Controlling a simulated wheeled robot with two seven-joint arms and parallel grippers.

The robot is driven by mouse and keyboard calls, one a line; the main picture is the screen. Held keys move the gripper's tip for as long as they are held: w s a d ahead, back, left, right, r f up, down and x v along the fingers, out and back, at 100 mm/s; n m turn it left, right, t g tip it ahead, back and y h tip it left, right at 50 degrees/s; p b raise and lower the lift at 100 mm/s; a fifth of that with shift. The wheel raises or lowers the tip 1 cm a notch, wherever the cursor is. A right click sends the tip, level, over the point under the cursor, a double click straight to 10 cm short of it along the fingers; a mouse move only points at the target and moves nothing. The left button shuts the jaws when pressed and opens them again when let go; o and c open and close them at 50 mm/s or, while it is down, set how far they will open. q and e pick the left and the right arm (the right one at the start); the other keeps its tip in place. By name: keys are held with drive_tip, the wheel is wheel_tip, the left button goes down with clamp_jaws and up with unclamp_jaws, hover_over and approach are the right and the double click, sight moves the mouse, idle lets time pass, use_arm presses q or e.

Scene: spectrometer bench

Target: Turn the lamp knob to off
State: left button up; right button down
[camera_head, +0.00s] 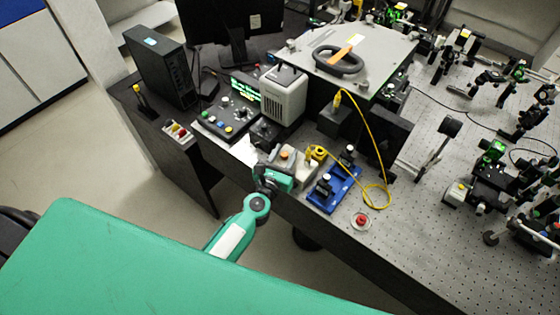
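My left arm reaches up to the bench's front edge. My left gripper (268,172) is beside a small beige box (303,170) that has an orange-topped part and a yellow connector on it. The box looks like the lamp unit, but I cannot be sure. The lamp knob cannot be made out; the gripper may cover it. The fingertips are too small and dark to show whether they are open or touching the box. My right gripper is not in view.
A control panel with a green display (246,88) and a grey finned box (284,97) stand behind the gripper. A blue tray (333,190), a yellow cable (376,140) and a red button (361,220) lie to the right. Optical mounts crowd the perforated table (420,215).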

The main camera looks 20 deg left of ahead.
use_arm(q)
drive_tip(key=s+a+b, duration=0.1)
drive_tip(key=s+b, duration=0.3)
drive_tip(key=s, duration=0.9)
drive_tip(key=shift+s, duration=0.35)
drive_tip(key=s+f+m+g, duration=0.3)
drive_tip(key=f+m, duration=0.4)
drive_tip(key=f, duration=0.5)
drive_tip(key=s+f+m+g+h, duration=0.1)
drive_tip(key=s+f+m+g, duration=0.15)
drive_tip(key=f+m, duration=0.7)
drive_tip(key=s+f+m+g, duration=0.3)
drive_tip(key=s+f+m, duration=0.1)
drive_tip(key=f, duration=1)
drive_tip(key=s+a+f+m+g+y, duration=0.1)
drive_tip(key=s+a+f+m+g, duration=0.3)
drive_tip(key=s+f+m, duration=0.4)
drive_tip(key=s+a+f+m+g+y, duration=0.1)
drive_tip(key=s+a+f+m+g, duration=0.3)
drive_tip(key=s+f+m, duration=0.5)
drive_tip(key=s+a+f, duration=0.1)
drive_tip(key=s+f, duration=0.1)
drive_tip(key=s, duration=0.7)
drive_tip(key=shift+s+f, duration=0.3)
drive_tip(key=shift+g, duration=0.25)
